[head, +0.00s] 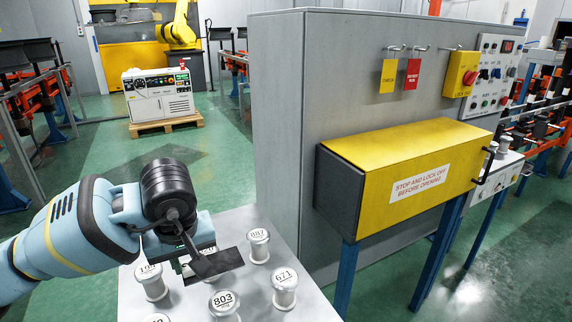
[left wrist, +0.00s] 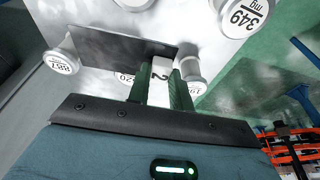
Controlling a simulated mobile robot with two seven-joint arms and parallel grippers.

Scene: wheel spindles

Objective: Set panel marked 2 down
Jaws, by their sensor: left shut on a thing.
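The panel marked 2 is a flat dark plate (head: 228,260) with a white label, over the grey table top (head: 240,222) among the spindles. The left wrist view shows the dark plate (left wrist: 105,45) and its white label with a 2 (left wrist: 160,74) between my green fingers. My left gripper (left wrist: 160,92) is shut on the panel at its label end. In the head view my wrist partly covers the panel. I cannot tell whether the panel touches the table or hangs just above it. My right gripper is not in view.
Several silver spindles stand around the panel, among them 887 (head: 259,246), 671 (head: 284,290) and 803 (head: 224,304). A grey cabinet wall (head: 280,120) with a yellow box (head: 400,165) rises right behind the table. Open green floor (head: 215,165) lies behind.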

